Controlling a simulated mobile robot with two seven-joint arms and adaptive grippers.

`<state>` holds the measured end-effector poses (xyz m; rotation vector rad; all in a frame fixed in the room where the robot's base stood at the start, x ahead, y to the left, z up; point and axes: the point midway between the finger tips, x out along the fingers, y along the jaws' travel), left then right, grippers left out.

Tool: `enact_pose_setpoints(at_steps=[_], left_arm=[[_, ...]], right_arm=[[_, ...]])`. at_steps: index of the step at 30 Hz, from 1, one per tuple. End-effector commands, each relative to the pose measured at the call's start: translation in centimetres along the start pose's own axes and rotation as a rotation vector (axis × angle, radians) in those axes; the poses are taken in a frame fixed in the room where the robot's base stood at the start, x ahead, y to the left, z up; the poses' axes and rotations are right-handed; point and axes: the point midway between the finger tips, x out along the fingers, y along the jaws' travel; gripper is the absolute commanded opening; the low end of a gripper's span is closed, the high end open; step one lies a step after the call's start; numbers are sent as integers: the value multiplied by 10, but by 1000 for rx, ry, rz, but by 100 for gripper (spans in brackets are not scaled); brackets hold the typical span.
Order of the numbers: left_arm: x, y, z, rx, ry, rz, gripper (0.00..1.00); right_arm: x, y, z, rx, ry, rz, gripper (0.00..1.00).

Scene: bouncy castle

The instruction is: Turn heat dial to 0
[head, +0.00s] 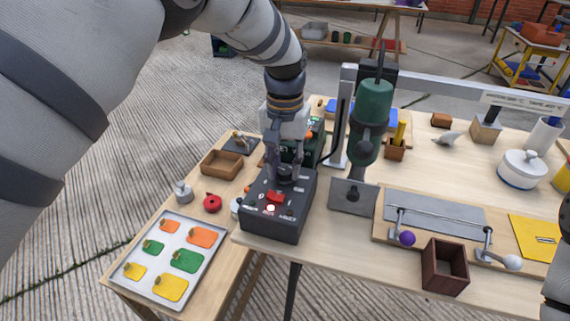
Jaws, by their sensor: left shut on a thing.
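A dark control box (272,228) sits near the left end of the work table, with a red switch (275,197) and a lit indicator (270,209) on its sloped top. My left gripper (284,172) points down over the back part of this top. Its fingers are closed around the dark heat dial (285,178), which they largely hide. I cannot read the dial's setting or its scale from here. My right gripper is not in view; only a piece of my right arm shows at the right edge.
A green machine (371,110) on a stand rises just right of the gripper. A tray of coloured patches (212,237), a red round item (212,203) and a wooden tray (221,164) lie to the left. A dark open box (431,270) stands at the front.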

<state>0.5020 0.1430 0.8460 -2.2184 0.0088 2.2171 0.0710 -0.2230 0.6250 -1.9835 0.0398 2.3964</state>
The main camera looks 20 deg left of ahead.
Motion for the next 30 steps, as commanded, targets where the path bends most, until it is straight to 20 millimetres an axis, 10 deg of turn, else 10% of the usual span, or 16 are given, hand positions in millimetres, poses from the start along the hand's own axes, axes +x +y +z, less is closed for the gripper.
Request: enact_pose_setpoints(at_steps=[30], left_arm=[[1, 0, 0, -735, -2, -2, 0]], right_arm=[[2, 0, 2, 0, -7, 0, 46]])
